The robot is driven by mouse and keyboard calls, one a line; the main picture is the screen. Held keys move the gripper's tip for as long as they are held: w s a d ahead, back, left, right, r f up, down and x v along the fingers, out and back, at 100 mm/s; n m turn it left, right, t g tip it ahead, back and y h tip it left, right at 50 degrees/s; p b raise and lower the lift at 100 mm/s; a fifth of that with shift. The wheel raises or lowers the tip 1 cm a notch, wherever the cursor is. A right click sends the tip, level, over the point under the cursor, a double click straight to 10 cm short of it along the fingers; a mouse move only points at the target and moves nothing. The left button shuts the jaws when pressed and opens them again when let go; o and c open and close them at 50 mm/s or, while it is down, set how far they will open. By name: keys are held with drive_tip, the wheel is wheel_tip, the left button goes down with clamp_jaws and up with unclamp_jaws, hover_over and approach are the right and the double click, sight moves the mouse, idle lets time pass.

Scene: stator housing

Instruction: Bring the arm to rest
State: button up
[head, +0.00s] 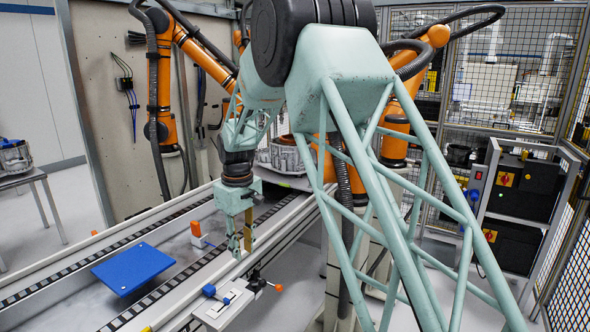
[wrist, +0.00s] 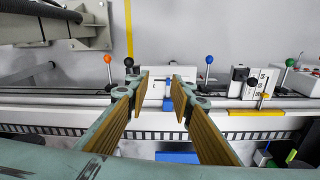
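My gripper (head: 243,248) hangs from my mint-green arm over the near rail of the conveyor, pointing down. In the wrist view my gripper (wrist: 159,96) has its two brown-padded fingers apart, with nothing held between them. In the head view the fingers look like narrow brass-coloured strips, and my arm's green lattice link covers much of the middle and right.
A blue plate (head: 133,268) lies on the conveyor (head: 60,298), with an orange-and-white part (head: 198,235) behind it. Clamps with coloured knobs (head: 229,296) line the near rail. A metal stator-like part (head: 285,155) sits behind my arm. Orange robot arms (head: 165,85) stand at the back.

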drive_tip(key=s+d+r+m+t, duration=0.2)
drive_tip(key=s+d+r+m, duration=0.3)
drive_tip(key=s+d+r, duration=1.7)
drive_tip(key=s+d+r+m, duration=0.1)
drive_tip(key=s+d+r, duration=0.1)
drive_tip(key=s+d, duration=0.4)
drive_tip(key=s+d+r+m, duration=0.1)
drive_tip(key=s+d+r, duration=0.3)
drive_tip(key=s, duration=0.5)
drive_tip(key=s+d+f+m, duration=0.1)
drive_tip(key=s+d+f, duration=0.1)
drive_tip(key=s, duration=0.6)
drive_tip(key=s+d+f+m+t, duration=0.1)
drive_tip(key=s+d+f+m, duration=0.1)
drive_tip(key=s, duration=0.6)
drive_tip(key=shift+s+d+f+b, duration=0.3)
drive_tip(key=shift+d+f, duration=0.2)
drive_tip(key=shift+d, duration=0.3)
